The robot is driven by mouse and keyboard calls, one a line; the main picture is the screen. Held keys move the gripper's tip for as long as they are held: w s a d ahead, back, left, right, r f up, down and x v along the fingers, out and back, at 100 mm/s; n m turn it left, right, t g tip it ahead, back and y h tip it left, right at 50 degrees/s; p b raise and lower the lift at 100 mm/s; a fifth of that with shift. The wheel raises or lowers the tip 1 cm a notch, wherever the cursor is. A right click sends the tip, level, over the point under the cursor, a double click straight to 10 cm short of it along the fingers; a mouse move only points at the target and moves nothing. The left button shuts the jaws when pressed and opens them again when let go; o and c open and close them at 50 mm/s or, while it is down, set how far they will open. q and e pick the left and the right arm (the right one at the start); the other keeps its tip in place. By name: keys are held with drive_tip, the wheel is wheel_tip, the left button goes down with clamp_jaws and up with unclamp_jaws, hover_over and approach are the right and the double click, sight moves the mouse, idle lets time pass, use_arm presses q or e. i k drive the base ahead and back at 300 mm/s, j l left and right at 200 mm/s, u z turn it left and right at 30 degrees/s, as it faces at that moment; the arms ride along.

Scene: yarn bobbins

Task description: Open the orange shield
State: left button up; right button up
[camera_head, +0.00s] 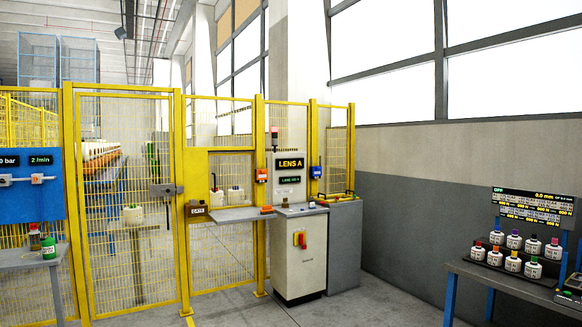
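A small orange box-like cover (262,175) is on the yellow post left of the LENS A panel. It may be the orange shield; it is too small to tell whether it is open or shut. Another small orange item (267,210) lies at the right end of the grey shelf (228,215) below it. Neither of my grippers shows in the head view.
A yellow mesh fence with a door (126,200) stands ahead. A grey-white cabinet (300,255) with a red-and-yellow switch (300,240) stands before it. The floor between is clear.

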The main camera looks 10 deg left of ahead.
sight(261, 173)
drive_tip(key=i+u, duration=0.15)
drive_tip(key=i, duration=3.85)
drive_tip(key=j+u, duration=0.05)
drive_tip(key=j, duration=0.05)
